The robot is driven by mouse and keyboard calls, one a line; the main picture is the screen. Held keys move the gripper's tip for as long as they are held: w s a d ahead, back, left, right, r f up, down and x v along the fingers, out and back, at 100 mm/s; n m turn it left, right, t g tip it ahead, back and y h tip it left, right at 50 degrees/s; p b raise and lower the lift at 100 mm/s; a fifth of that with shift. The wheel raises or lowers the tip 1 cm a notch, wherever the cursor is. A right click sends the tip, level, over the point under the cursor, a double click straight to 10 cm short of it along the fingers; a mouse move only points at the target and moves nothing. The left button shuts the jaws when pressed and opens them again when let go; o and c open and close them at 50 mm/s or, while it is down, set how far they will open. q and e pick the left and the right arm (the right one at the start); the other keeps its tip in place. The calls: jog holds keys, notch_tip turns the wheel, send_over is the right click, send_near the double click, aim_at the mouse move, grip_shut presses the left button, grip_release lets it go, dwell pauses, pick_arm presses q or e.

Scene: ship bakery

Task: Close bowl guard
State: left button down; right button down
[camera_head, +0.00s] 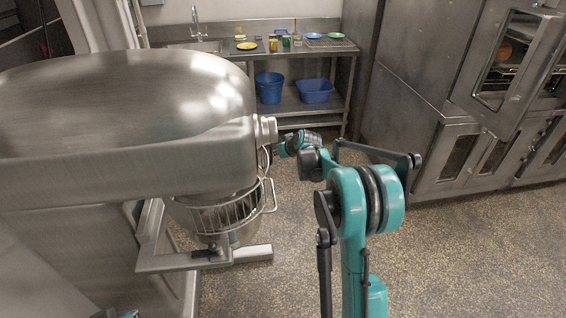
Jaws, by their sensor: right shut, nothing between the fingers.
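The large steel mixer (130,115) fills the left of the view. Its wire bowl guard (228,212) shows under the mixer head, above and in front of the steel bowl (240,233). A wire handle loop (272,196) stands out at the guard's right side. How far the guard is swung round is hard to tell, as the mixer head hides its back. My right gripper (274,151) is shut and empty, close to the right side of the mixer head, above the handle loop. Its fingertips are small and partly hidden. My left gripper does not show clearly.
The bowl support arm (160,262) juts out below the bowl. A steel sink table (330,50) with dishes stands at the back, with a blue bucket (270,88) and blue tub (315,91) on its shelf. Steel ovens (440,80) line the right. The speckled floor between is clear.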

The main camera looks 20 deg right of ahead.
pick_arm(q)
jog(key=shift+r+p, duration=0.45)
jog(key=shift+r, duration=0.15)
pick_arm(e)
jog(key=shift+w+a+n+y, duration=0.15)
jog(key=shift+w+n+y, duration=0.3)
jog(key=shift+w, duration=0.5)
jog(key=shift+w+a+n+y, duration=0.15)
jog(key=shift+w+n+y, duration=0.3)
jog(key=shift+w, duration=0.55)
jog(key=shift+w+a+n+y, duration=0.15)
jog(key=shift+w+n+y, duration=0.25)
jog(key=shift+w, duration=0.55)
